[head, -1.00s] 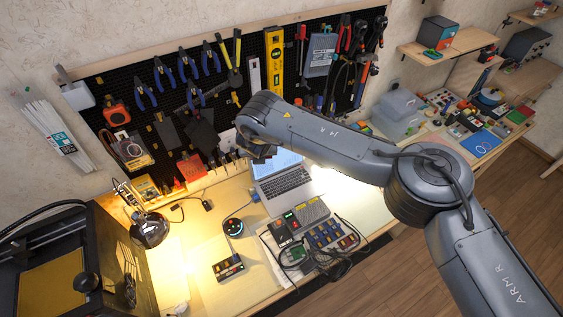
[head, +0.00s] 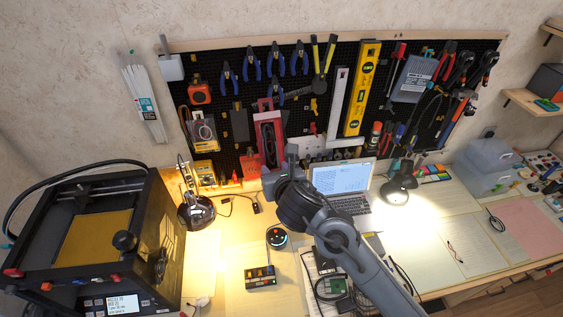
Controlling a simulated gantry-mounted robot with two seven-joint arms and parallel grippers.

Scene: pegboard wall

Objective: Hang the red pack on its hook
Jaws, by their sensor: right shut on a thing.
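The red pack (head: 269,134) is upright in front of the middle of the black pegboard (head: 221,62), with a dark shape behind its front. My right gripper (head: 288,163) is at the pack's lower right and shut on it; the arm comes up from below and the fingertips are small and partly hidden. Small yellow hooks (head: 313,105) show on the board near the pack. I cannot tell which hook is the pack's own, or whether the pack touches the board. My left gripper is not in view.
Pliers (head: 252,67) hang above the pack and a yellow level (head: 362,90) to its right. A packaged tool (head: 202,130) hangs to the left. Below are a laptop (head: 340,178), a desk lamp (head: 398,186) and a 3D printer (head: 100,230).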

